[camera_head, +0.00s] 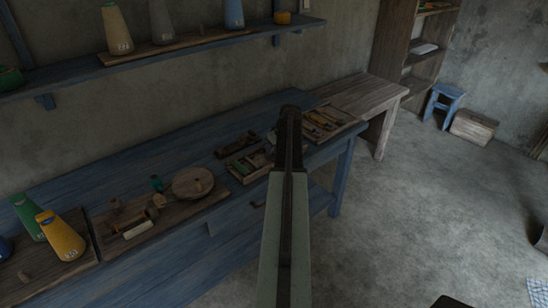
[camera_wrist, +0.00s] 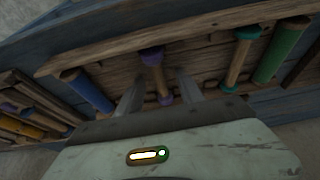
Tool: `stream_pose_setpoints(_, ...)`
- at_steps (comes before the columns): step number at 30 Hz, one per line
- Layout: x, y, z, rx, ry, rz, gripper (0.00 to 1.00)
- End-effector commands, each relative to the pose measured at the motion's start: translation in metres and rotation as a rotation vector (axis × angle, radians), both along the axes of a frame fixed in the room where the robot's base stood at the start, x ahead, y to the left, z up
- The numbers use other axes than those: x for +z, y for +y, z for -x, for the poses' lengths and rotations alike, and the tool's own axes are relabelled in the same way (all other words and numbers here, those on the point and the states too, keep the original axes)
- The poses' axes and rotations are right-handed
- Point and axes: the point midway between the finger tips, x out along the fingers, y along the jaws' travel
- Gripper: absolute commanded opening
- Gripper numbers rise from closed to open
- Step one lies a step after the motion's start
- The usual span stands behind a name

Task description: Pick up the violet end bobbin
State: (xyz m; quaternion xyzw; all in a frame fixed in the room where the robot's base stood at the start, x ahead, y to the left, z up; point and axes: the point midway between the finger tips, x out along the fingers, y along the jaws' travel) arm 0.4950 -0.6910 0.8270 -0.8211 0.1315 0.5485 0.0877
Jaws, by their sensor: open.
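The violet end bobbin (camera_wrist: 157,76) lies in a wooden tray (camera_wrist: 110,52) in the wrist view. It has a wooden shaft with a violet end at top and bottom. My gripper (camera_wrist: 160,84) is open, with one finger on each side of the bobbin in the picture. I cannot tell whether the fingers touch it or how far down they reach. In the head view my gripper (camera_head: 290,112) is over the blue bench, beside the small trays, and the bobbin cannot be made out.
In the wrist view a blue roll (camera_wrist: 88,90) lies to the left; a teal-ended bobbin (camera_wrist: 238,60) and green roll (camera_wrist: 281,52) lie to the right. The head view shows the blue bench (camera_head: 262,112), a round wooden piece (camera_head: 192,182), and yellow (camera_head: 62,236) and green cones (camera_head: 27,216).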

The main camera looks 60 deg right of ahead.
Motion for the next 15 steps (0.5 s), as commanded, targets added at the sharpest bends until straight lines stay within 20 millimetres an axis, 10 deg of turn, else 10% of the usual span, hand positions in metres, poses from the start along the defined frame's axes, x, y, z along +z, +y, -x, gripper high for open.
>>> stream_pose_setpoints(6, 0.0012, -0.0001, 0.0004, 0.0, 0.0, 0.0, 0.0)
stream_pose_setpoints(15, 0.0012, -0.0003, 0.0009, -0.001, 0.0, 0.0, 0.0)
